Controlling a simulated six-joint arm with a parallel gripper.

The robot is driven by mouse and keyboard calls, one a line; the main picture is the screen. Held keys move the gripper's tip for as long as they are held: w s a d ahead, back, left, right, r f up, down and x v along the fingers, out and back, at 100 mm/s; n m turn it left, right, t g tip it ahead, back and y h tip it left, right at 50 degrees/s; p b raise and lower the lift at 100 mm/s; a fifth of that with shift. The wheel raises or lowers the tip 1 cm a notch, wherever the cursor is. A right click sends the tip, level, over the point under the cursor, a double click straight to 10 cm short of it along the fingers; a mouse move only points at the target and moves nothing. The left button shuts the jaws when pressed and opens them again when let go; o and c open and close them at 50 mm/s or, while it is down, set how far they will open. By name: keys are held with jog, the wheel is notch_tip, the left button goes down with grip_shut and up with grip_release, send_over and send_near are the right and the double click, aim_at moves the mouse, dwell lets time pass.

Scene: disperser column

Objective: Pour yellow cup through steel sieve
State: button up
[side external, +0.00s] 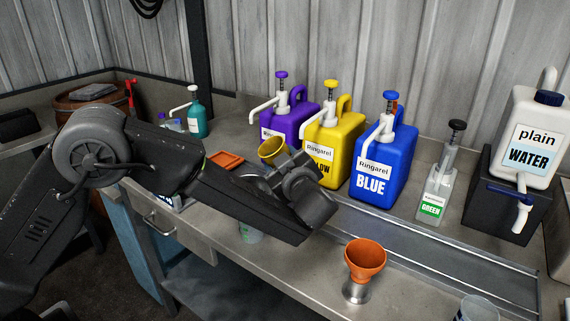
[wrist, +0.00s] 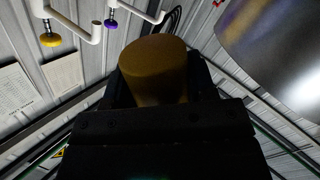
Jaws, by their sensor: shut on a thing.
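A small yellow cup (side external: 271,151) is held in my gripper (side external: 287,165) above the bench, in front of the yellow dispenser. It looks tilted, and what is inside it cannot be told. In the wrist view the cup (wrist: 153,68) sits between the dark fingers of my gripper (wrist: 157,92). A shiny curved steel surface (wrist: 278,55), probably the steel sieve, fills the upper right of the wrist view, apart from the cup. In the side view a grey rounded shape behind my gripper may be the same thing, but it is mostly hidden.
Purple (side external: 288,123), yellow (side external: 335,143) and blue (side external: 383,163) dispensers stand behind, with a green-labelled bottle (side external: 437,192) and a water jug (side external: 531,135) to the right. An orange funnel (side external: 366,262) stands on a steel piece at the front. A clear cup (side external: 477,309) is at lower right.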

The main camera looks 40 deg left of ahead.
aim_at(270, 157)
jog(key=shift+s+a+r+n, duration=0.2)
jog(key=shift+s+r+n, duration=0.15)
jog(key=shift+n, duration=0.2)
jog(key=shift+s+a+r+n, duration=0.2)
jog(key=shift+r+n, duration=0.25)
jog(key=shift+n, duration=0.1)
jog(key=shift+f+n, duration=0.25)
jog(key=shift+n, duration=0.85)
jog(key=shift+s+f+n, duration=0.1)
jog(key=shift+n, duration=1.1)
jog(key=shift+s+a+n+t, duration=0.15)
jog(key=shift+n+t, duration=0.15)
jog(key=shift+n, duration=0.9)
jog(key=shift+s+a+r+n, duration=0.1)
jog(key=shift+r+n, duration=0.05)
jog(key=shift+n, duration=0.4)
jog(key=shift+s+a+r+n, duration=0.1)
jog(key=shift+n, duration=0.45)
jog(key=shift+s+a+r+n, duration=0.15)
jog(key=shift+r+n, duration=0.2)
jog(key=shift+n, duration=0.25)
jog(key=shift+s+a+r+n, duration=0.15)
jog(key=shift+r+n, duration=0.2)
jog(key=shift+n, duration=0.25)
jog(key=shift+d, duration=0.1)
jog(key=shift+r, duration=0.1)
jog(key=shift+r, duration=2.45)
